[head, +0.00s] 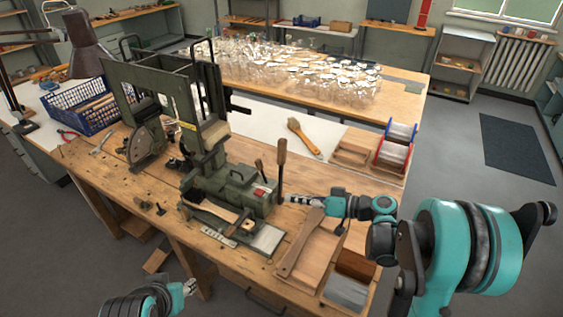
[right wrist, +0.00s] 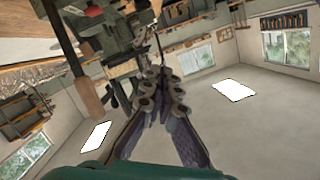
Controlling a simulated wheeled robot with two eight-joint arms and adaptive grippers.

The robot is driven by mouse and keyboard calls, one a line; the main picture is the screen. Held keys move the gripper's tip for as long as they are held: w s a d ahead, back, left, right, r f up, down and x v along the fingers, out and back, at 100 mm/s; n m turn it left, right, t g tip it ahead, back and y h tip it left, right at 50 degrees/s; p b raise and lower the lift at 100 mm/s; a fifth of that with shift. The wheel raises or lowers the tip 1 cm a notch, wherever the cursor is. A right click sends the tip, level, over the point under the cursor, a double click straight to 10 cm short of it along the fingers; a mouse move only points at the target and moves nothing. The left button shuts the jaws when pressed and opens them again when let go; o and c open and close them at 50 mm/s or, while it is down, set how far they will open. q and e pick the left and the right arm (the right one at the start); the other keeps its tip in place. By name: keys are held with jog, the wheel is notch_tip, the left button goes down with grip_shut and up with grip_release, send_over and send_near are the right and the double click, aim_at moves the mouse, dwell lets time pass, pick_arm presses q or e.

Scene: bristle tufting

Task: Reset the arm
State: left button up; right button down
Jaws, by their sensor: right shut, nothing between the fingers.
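My right gripper (head: 299,199) reaches in from the right, over the bench beside the green tufting machine (head: 232,190). Its fingers are shut and empty; they also show shut in the right wrist view (right wrist: 162,78). A lever with a wooden handle (head: 281,158) stands up on the machine close to the fingertips. In the right wrist view a wooden handle (right wrist: 85,96) hangs left of the fingers, apart from them. My left gripper (head: 190,287) is low at the bottom left, in front of the bench and small in view. Its finger state is unclear.
A wooden tray (head: 305,247) with a wooden brush body lies below my right arm. A brush (head: 303,138) lies on the white sheet. Wire spools (head: 396,143) and a blue crate (head: 82,110) stand on the bench. Grey floor is open at the right.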

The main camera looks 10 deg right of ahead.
jog(key=s+d+f+m+h, duration=0.1)
jog(key=s+d+m+h, duration=0.1)
jog(key=s+h, duration=0.4)
jog(key=s+d+f+m+g+h, duration=0.1)
jog(key=s+h, duration=0.6)
jog(key=s, duration=0.8)
jog(key=shift+d+m+h, duration=0.3)
jog(key=shift+d+m, duration=0.45)
jog(key=shift+m, duration=0.35)
